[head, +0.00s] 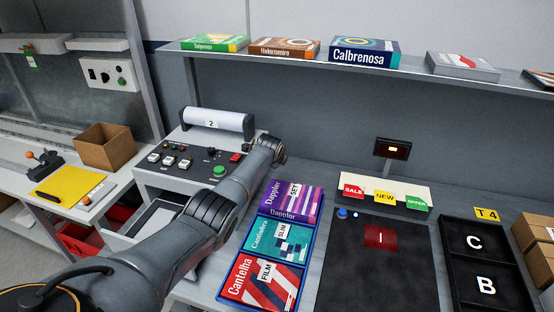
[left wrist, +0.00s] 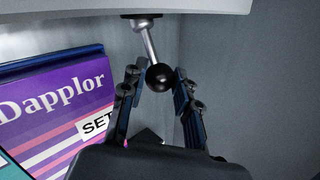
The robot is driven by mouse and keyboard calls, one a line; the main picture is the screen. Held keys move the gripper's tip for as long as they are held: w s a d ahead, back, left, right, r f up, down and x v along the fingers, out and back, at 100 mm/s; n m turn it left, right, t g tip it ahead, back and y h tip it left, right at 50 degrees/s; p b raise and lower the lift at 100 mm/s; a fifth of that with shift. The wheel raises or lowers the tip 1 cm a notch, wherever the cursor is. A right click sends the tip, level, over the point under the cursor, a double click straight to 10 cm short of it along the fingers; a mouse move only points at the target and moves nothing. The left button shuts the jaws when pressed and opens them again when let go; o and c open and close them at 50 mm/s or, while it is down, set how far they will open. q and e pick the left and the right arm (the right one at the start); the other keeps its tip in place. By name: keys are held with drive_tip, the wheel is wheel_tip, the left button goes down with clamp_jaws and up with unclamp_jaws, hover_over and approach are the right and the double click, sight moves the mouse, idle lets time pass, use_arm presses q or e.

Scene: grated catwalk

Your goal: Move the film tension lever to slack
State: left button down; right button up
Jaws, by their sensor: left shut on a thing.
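The film tension lever (left wrist: 149,42) shows in the left wrist view as a short silver shaft with a black ball knob (left wrist: 159,78). The shaft comes out from under a pale machine body (left wrist: 205,6). My left gripper (left wrist: 161,73) is shut on the knob, one finger on each side of it. There my arm hides the lever. My right gripper is in neither view.
The machine's front panel (head: 195,161) has several buttons and switches. Purple, teal and red boxed books lie in a blue tray (head: 306,250) right of my arm. A dark mat (head: 378,285) and black tray (head: 467,218) lie further right. A shelf (head: 350,71) with books runs above.

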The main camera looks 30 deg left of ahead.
use_arm(q)
drive_tip(key=shift+r, duration=0.1)
drive_tip(key=c, duration=1)
unclamp_jaws()
drive_tip(key=shift+v, duration=1)
drive_tip(key=v, duration=0.9)
drive_tip(key=shift+s+r, duration=0.25)
drive_tip(key=shift+s, duration=0.1)
